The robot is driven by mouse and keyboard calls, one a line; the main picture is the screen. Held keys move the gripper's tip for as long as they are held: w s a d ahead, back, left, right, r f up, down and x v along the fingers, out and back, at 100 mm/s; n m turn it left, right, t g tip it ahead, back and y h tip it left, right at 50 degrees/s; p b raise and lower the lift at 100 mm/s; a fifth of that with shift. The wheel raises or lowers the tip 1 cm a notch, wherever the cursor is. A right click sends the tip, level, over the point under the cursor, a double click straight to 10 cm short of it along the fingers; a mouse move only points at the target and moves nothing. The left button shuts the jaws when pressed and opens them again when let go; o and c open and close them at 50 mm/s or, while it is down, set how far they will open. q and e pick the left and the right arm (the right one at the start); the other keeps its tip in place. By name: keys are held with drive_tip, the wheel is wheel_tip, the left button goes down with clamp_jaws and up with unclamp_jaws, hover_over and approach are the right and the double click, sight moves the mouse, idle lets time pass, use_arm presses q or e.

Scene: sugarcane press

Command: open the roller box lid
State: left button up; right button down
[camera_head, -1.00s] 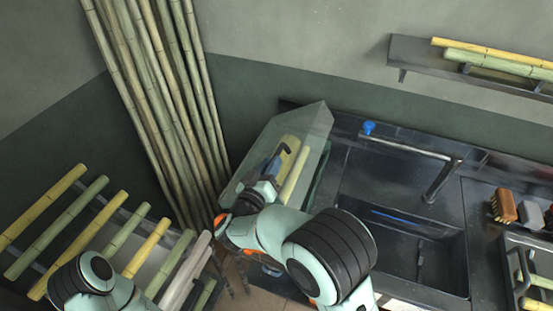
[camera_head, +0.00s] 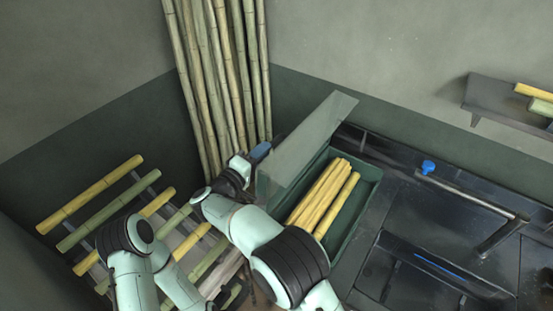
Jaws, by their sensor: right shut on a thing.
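The roller box (camera_head: 372,172) is a dark green open-topped box with several yellow cane pieces (camera_head: 325,195) lying inside. Its lid (camera_head: 318,135) is a clear greyish panel. It stands raised and tilted up over the left and back of the box, leaving the cane uncovered. My right gripper (camera_head: 257,156) is at the lid's left edge, shut on the lid by a blue part there; the fingertips are partly hidden.
A black counter with a sink (camera_head: 425,272) and a blue-knobbed tap (camera_head: 428,167) lies right of the box. Tall bamboo poles (camera_head: 222,80) stand in the corner behind. A rack of cane (camera_head: 90,190) is at left. A wall shelf (camera_head: 500,105) is at upper right.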

drive_tip(key=shift+w+a+f+n, duration=0.4)
drive_tip(key=shift+w+a+n, duration=0.1)
drive_tip(key=shift+a, duration=0.25)
drive_tip(key=shift+w+a+f+n, duration=0.4)
drive_tip(key=shift+w+a+n, duration=0.1)
drive_tip(key=shift+a, duration=0.2)
drive_tip(key=c, duration=1.1)
unclamp_jaws()
drive_tip(key=shift+r, duration=0.1)
use_arm(q)
drive_tip(key=shift+s+f+b, duration=0.5)
drive_tip(key=shift+s+f, duration=0.15)
drive_tip(key=shift+s, duration=0.15)
use_arm(e)
drive_tip(key=v, duration=0.7)
drive_tip(key=shift+s+a, duration=0.15)
drive_tip(key=shift+s, duration=0.1)
